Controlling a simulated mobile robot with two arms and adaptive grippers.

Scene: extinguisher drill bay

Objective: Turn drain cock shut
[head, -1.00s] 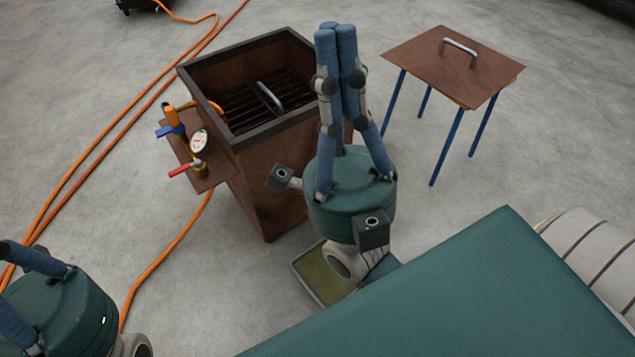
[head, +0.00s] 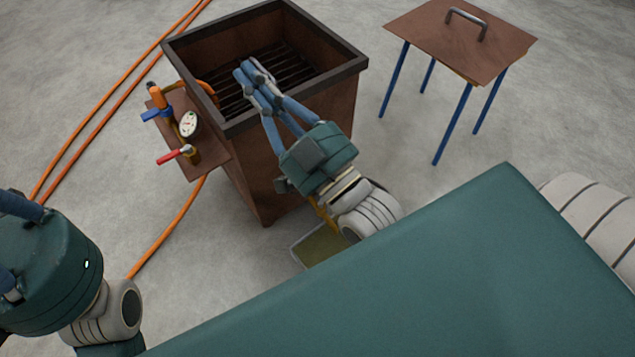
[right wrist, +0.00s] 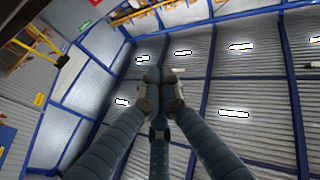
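A brown metal fire bin (head: 285,165) with a dark rim stands in front of me. A small yellow part (head: 319,211) shows low beside the bin, mostly hidden by my right wrist; I cannot tell whether it is the drain cock. A shallow tray with a greenish inside (head: 322,250) lies on the floor under it. My right gripper (head: 255,80) has its fingertips together, overlapping the bin's opening in the head view. The fingertips also meet, empty, in the right wrist view (right wrist: 160,92). My left gripper is at the left edge, its fingertips out of frame.
A side shelf on the bin carries a blue lever (head: 157,114), a gauge (head: 189,124) and a red lever (head: 173,155). Orange hoses (head: 110,100) run over the floor at left. A blue-legged stand with a brown handled lid (head: 440,40) is at the right.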

